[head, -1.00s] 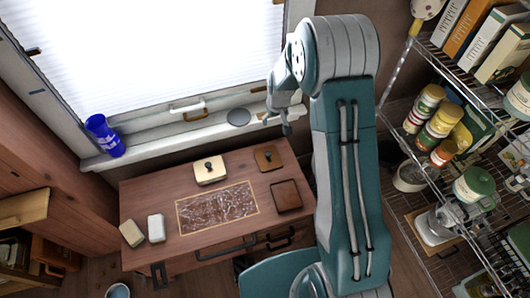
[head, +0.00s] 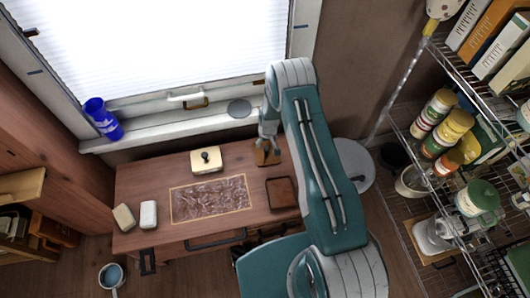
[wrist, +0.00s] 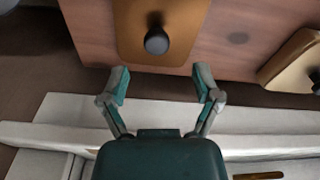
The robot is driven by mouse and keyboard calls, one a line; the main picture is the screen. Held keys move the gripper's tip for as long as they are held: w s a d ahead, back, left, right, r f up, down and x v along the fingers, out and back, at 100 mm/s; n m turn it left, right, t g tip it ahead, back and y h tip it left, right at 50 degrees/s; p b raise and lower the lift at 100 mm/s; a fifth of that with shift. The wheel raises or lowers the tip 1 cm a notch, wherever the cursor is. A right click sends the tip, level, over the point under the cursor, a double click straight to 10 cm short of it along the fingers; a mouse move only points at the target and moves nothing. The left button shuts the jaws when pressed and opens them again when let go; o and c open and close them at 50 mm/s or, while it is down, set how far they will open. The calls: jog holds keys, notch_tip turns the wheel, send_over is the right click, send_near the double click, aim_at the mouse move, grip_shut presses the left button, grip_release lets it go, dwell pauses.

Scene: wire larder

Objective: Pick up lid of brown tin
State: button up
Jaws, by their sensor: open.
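The brown lid (head: 268,159) lies flat on the wooden desk, close to its back edge, partly hidden by my gripper in the head view. In the wrist view the lid (wrist: 185,28) is at the top with its dark round knob (wrist: 156,41) upward. The open brown tin (head: 283,193) stands in front of the lid in the head view. My gripper (wrist: 161,84) is open and empty. Its fingertips are spread to either side below the knob in the wrist view, not around it. In the head view my gripper (head: 267,146) is over the lid's back part.
A cream tin (head: 206,162) with a knobbed lid stands left of the brown lid. A marbled panel (head: 210,200) and two pale blocks (head: 148,214) are on the desk. The windowsill (head: 170,127) runs behind, with a blue cup (head: 103,119). A wire shelf (head: 462,150) stands right.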

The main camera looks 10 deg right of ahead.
aim_at(267, 148)
jog(key=shift+w+d+f, duration=0.1)
jog(key=shift+d+f, duration=0.1)
jog(key=shift+f, duration=0.55)
notch_tip(267, 148, down, 4)
jog(key=shift+w+d+f, duration=0.1)
jog(key=shift+w+f, duration=0.05)
jog(key=shift+w+a+f, duration=0.1)
jog(key=shift+a+f, duration=0.15)
jog(key=shift+f, duration=0.15)
jog(key=shift+d, duration=0.1)
grip_shut()
